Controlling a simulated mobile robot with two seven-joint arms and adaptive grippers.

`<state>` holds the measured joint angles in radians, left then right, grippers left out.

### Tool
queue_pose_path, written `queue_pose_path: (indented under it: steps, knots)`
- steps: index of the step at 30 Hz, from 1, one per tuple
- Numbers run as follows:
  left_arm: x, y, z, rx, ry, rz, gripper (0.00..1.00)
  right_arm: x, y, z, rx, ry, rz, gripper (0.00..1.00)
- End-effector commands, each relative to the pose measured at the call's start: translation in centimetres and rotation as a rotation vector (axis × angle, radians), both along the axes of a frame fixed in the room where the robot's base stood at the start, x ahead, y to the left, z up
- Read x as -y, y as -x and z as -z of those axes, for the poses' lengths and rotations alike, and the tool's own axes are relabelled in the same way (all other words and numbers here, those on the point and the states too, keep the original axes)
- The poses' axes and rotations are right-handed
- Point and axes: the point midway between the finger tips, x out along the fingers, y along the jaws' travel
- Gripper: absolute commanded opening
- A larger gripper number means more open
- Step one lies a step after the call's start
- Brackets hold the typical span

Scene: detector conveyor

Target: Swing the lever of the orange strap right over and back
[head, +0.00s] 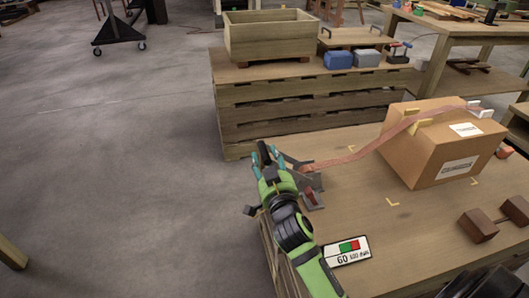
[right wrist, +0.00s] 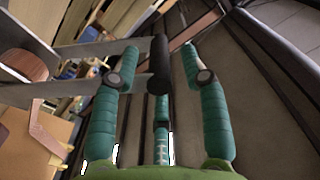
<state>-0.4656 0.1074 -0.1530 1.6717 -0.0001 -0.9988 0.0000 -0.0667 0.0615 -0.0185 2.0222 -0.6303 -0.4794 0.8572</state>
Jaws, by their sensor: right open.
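The orange strap (head: 345,157) runs from its grey ratchet (head: 310,188) up over a cardboard box (head: 440,150) on the wooden table. The ratchet's lever juts left past the table edge, and its black handle (head: 264,152) is at my right gripper (head: 268,163). In the right wrist view the right gripper (right wrist: 160,50) is open, its teal fingers on either side of the black handle (right wrist: 158,68), which sits nearer the left finger. Two grey lever arms (right wrist: 70,88) reach it from the left. I cannot tell whether a finger touches it. My left gripper is out of view.
A sign with red and green blocks (head: 347,251) lies in front of the ratchet. Brown blocks (head: 478,225) lie at the right. Open floor (head: 130,170) lies to the left.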

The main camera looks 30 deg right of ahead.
Motion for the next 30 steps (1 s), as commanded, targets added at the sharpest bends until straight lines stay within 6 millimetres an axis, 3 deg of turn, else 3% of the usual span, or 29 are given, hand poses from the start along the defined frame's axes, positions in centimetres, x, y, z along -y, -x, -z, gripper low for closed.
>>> queue_pose_path:
  steps: [6,15,16,19,30]
  knots:
    - [0.2,-0.9,-1.0,0.022,0.003,0.000,0.45,0.6,-2.3,0.0,-0.001,0.002,0.000,0.45]
    - [0.3,-1.1,-1.3,0.026,0.006,0.000,0.45,0.7,-2.6,0.1,-0.003,0.000,0.000,0.45]
    - [0.3,-1.1,-1.2,0.025,0.006,-0.001,0.45,0.7,-2.6,0.1,-0.003,0.000,0.000,0.41]
    - [0.3,-1.1,-1.2,0.024,0.007,-0.001,0.45,0.7,-2.6,0.1,-0.003,0.000,0.000,0.01]
    - [0.4,-1.2,-1.1,0.025,0.007,-0.002,0.45,0.8,-2.8,-0.1,-0.001,-0.010,0.001,0.00]
